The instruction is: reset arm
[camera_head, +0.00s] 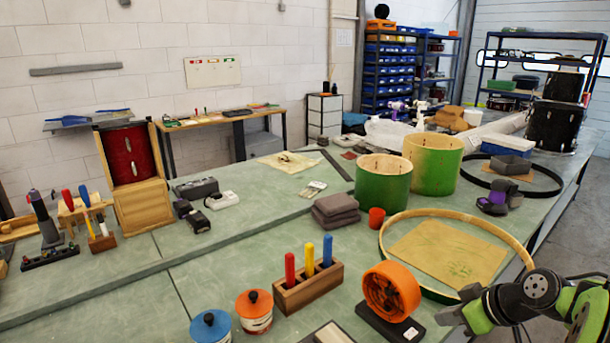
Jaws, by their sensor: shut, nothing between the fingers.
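My gripper (452,312) is at the lower right, at the end of my green and black arm (540,288). It points left, is shut and holds nothing that I can see. It is above the bench's near right side, close to the large wooden hoop (398,222) and the tan sheet (447,250) inside it. Part of my arm runs out of the picture at the right edge.
An orange round device (391,290) on a dark base stands left of my gripper. A wooden block (307,287) with coloured handles and two lidded tins (254,312) are farther left. Green drum shells (383,190) stand behind. The bench (215,255) is bare at centre-left.

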